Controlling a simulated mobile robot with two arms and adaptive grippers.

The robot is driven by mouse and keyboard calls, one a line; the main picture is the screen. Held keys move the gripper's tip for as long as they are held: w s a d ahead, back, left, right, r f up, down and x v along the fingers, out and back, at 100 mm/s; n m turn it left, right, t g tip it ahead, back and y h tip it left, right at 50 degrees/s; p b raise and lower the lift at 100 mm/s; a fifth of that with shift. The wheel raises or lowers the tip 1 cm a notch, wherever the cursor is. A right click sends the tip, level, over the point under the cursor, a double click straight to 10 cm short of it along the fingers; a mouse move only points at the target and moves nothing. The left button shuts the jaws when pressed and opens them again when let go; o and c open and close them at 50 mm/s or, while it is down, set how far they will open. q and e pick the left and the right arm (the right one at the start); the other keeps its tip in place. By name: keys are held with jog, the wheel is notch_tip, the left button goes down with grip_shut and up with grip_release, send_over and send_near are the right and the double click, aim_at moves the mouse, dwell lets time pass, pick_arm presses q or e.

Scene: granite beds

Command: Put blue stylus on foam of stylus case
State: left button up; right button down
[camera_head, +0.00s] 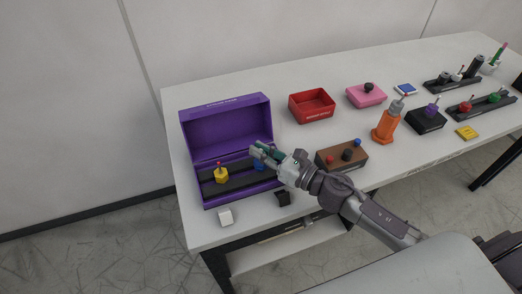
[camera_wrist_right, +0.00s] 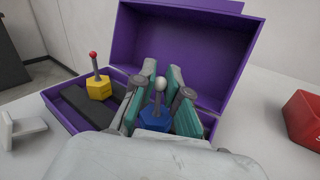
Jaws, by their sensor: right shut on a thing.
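The stylus case is an open purple box (camera_head: 226,124) at the left end of the table, with its lid up at the back. Black foam (camera_head: 236,181) lies inside it; the foam also shows in the wrist view (camera_wrist_right: 85,113). A yellow stylus (camera_head: 221,174) with a red tip stands upright at the left of the foam. My right gripper (camera_head: 262,153) is over the right part of the case, shut on the blue stylus (camera_wrist_right: 156,118), which has a pale round tip. The stylus is upright between the fingers. Whether its base touches the foam is hidden. My left gripper is not in view.
A white block (camera_head: 225,217) and a dark block (camera_head: 283,198) lie in front of the case. A brown box (camera_head: 342,154) with knobs, a red tray (camera_head: 312,105) and an orange holder (camera_head: 386,125) stand to the right. More small items stand farther right.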

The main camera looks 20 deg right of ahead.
jog(key=c, duration=1.2)
grip_release()
jog(key=shift+s+d+f, duration=0.1)
jog(key=shift+s+d, duration=0.05)
jog(key=shift+s, duration=0.05)
jog(key=b+v, duration=0.4)
jog(key=v, duration=0.6)
jog(key=shift+s, duration=0.15)
jog(key=shift+s+d, duration=0.45)
jog(key=shift+s, duration=0.05)
